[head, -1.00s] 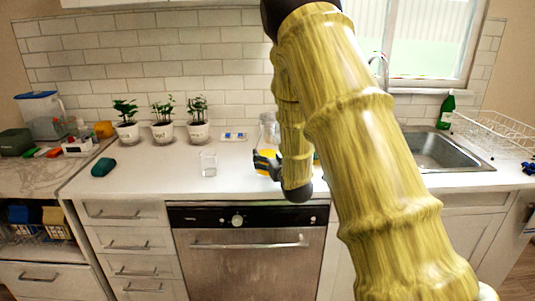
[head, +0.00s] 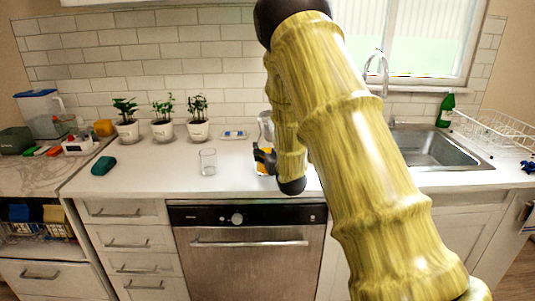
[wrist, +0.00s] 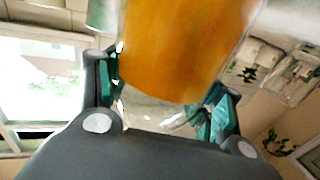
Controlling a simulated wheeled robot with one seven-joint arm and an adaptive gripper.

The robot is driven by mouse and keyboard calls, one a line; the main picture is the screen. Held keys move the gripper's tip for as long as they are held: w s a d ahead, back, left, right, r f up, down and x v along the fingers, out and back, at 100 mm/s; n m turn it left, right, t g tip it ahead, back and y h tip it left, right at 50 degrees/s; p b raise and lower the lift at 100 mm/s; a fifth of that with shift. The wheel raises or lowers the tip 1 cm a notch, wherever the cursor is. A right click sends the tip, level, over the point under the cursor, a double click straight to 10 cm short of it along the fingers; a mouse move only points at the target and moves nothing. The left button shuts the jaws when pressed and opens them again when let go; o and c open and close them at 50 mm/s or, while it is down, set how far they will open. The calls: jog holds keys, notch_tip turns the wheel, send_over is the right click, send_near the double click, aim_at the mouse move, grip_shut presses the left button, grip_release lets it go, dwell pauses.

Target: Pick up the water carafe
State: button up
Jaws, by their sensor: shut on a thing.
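The water carafe (head: 265,124) is clear glass with an orange part lower down. In the wrist view the orange part of the carafe (wrist: 185,45) fills the space between my two fingers (wrist: 163,95).
A drinking glass (head: 208,162) stands left of my gripper. Three potted plants (head: 163,130) and a small dish (head: 234,134) are near the tiled wall. A sink (head: 430,150), green bottle (head: 446,110) and dish rack (head: 495,135) are at the right.

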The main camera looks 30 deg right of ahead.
aim_at(267, 139)
jog(key=shift+w+r, duration=0.1)
jog(key=shift+r, duration=0.15)
jog(key=shift+r+b, duration=0.3)
jog(key=shift+r, duration=1.3)
jog(key=shift+a+r+b+v, duration=0.2)
jog(key=shift+b+v, duration=0.15)
jog(key=shift+v, duration=2.3)
jog(key=shift+a+r+b+v, duration=0.25)
jog(key=shift+b+v, duration=0.1)
jog(key=shift+v, duration=2.25)
jog(key=shift+a+r+b+v, duration=0.2)
jog(key=shift+b+v, duration=0.15)
jog(key=shift+v, duration=2.3)
